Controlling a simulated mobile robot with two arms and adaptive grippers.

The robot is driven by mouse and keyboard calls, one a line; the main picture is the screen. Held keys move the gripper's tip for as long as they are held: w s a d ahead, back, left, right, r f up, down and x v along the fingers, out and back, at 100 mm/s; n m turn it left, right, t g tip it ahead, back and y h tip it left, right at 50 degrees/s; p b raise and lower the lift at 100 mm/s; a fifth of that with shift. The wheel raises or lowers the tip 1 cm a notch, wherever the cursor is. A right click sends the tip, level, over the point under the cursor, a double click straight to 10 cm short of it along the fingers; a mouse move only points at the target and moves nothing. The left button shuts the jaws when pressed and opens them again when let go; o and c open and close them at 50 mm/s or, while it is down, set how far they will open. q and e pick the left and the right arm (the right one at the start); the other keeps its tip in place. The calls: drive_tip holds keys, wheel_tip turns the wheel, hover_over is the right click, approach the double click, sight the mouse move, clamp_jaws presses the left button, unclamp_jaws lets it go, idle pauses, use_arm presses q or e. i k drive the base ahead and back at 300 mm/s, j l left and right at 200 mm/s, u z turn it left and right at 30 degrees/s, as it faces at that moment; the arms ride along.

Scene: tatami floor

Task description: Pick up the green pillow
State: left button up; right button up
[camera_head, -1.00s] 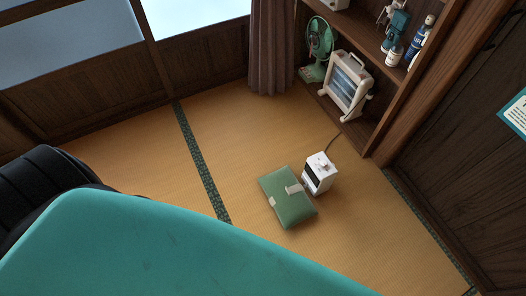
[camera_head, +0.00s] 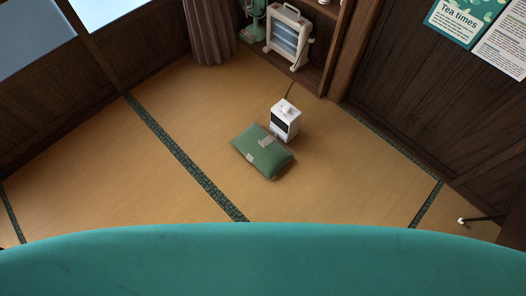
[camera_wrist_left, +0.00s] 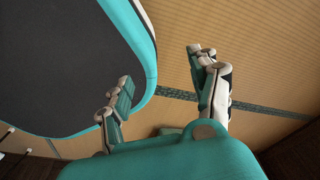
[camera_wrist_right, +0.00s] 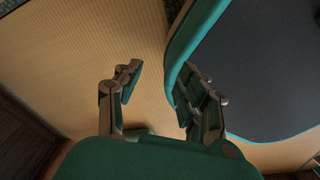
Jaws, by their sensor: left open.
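The green pillow (camera_head: 262,151) lies flat on the tatami floor in the head view, with pale patches on it. It is beside a small white box-like device. My left gripper (camera_wrist_left: 160,82) is open and empty in the left wrist view, its fingers spread wide above the floor next to my own base. My right gripper (camera_wrist_right: 158,88) is in the right wrist view, its fingers apart with nothing between them, also beside my base. Neither gripper shows in the head view, and the pillow shows in neither wrist view.
The white device (camera_head: 285,120) stands at the pillow's upper right, with a cord running to the shelf. A heater (camera_head: 287,36) and a green fan (camera_head: 253,22) stand in the shelf. A curtain (camera_head: 208,32) hangs behind. The tatami left of the pillow is clear.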

sight(260, 148)
drive_tip(key=z, duration=0.45)
drive_tip(key=i+j+z, duration=0.15)
drive_tip(key=z, duration=0.3)
drive_tip(key=j+z, duration=0.4)
drive_tip(key=i+j+z, duration=0.1)
drive_tip(key=j+z, duration=0.55)
drive_tip(key=z, duration=0.2)
